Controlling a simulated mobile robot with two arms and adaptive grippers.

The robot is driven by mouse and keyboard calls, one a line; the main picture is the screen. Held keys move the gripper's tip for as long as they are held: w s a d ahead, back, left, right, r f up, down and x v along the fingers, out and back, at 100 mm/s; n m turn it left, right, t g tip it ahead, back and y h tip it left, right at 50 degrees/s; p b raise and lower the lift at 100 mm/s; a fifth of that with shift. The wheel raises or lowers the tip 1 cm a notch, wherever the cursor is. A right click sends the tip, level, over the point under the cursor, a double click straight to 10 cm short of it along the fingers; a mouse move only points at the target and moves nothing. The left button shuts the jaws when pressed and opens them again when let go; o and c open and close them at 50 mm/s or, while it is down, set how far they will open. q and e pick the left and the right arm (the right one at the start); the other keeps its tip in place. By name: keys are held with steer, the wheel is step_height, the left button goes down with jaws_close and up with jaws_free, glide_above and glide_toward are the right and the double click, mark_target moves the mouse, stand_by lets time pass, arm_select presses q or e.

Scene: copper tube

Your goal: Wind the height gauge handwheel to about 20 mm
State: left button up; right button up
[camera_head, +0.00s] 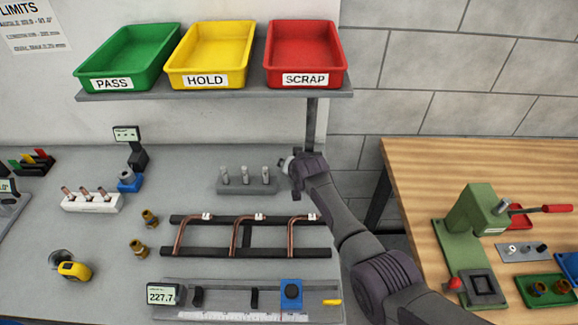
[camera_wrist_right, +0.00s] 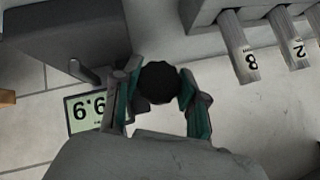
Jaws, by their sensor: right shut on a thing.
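In the right wrist view, my right gripper (camera_wrist_right: 160,100) is shut on a round black knob (camera_wrist_right: 158,83), the handwheel, with one finger on each side. Beside it a small display (camera_wrist_right: 88,110) shows dark digits upside down. A finger covers part of it, so I cannot read the full value. In the head view my right gripper (camera_head: 292,166) is at the right end of the grey bench, just right of the pin block. The gauge is mostly hidden behind it there. My left gripper is not in view.
A grey block with upright pins (camera_head: 247,182) stands close left of the right gripper. A rack with copper tubes (camera_head: 240,237) and a slide with a display (camera_head: 162,295) lie nearer. Above is a shelf (camera_head: 215,93) with bins. A wooden table (camera_head: 440,165) is right.

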steer(key=shift+s+f, duration=0.1)
steer(key=shift+f, duration=0.05)
steer(key=o, duration=0.9)
steer(key=shift+c, duration=0.2)
steer(key=v, duration=1.2)
